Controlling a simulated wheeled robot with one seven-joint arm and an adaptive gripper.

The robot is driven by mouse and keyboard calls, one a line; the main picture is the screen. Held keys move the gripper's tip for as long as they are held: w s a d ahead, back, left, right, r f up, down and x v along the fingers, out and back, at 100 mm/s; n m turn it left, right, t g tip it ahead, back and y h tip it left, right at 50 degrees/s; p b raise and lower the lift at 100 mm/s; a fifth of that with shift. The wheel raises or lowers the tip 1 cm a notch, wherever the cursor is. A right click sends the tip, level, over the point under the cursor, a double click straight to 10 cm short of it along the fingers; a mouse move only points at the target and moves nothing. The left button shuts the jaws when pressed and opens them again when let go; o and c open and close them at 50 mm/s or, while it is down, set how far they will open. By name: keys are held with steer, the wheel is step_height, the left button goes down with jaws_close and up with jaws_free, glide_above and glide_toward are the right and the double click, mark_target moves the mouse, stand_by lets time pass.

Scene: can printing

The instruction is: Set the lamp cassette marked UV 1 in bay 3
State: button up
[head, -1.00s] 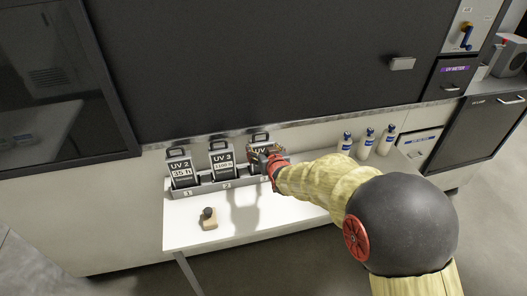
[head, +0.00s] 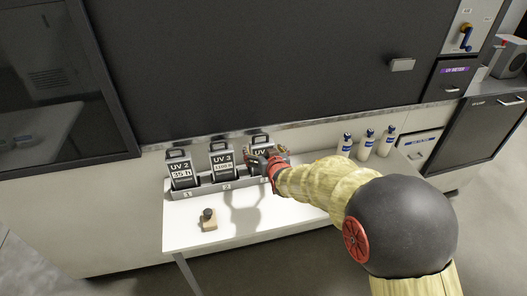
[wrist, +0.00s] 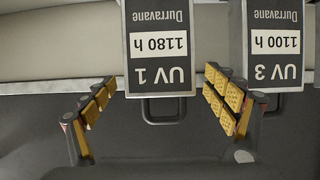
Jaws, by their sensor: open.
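The UV 1 cassette (head: 261,145) stands upright in the right-hand bay of the grey rack (head: 205,188), its lower part hidden behind my gripper (head: 260,161). The wrist view shows this cassette (wrist: 160,50) upside down, reading UV 1 and 1180 h, with its handle towards the bottom of the picture. My gripper (wrist: 160,82) is open, its yellow-padded fingers spread either side of the cassette's handle end, with gaps on both sides. The UV 3 cassette (head: 222,163) stands in bay 2, and the UV 2 cassette (head: 181,171) in bay 1.
A stamp with a dark knob (head: 208,219) sits on the white table (head: 240,225) in front of the rack. Several white bottles (head: 366,144) stand to the right. The dark machine panel (head: 260,70) rises behind the rack. The table's front is mostly clear.

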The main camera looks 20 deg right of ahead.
steer(key=shift+r, duration=0.25)
steer(key=s+r+g, duration=0.2)
steer(key=s+r, duration=0.2)
steer(key=s, duration=0.9)
steer(key=s+r+g+p, duration=0.1)
steer(key=s+r+g, duration=0.2)
steer(key=s, duration=1.1)
steer(key=s+r+g+p, duration=0.1)
steer(key=s+r+g, duration=0.2)
steer(key=s+r, duration=0.4)
steer(key=s, duration=0.7)
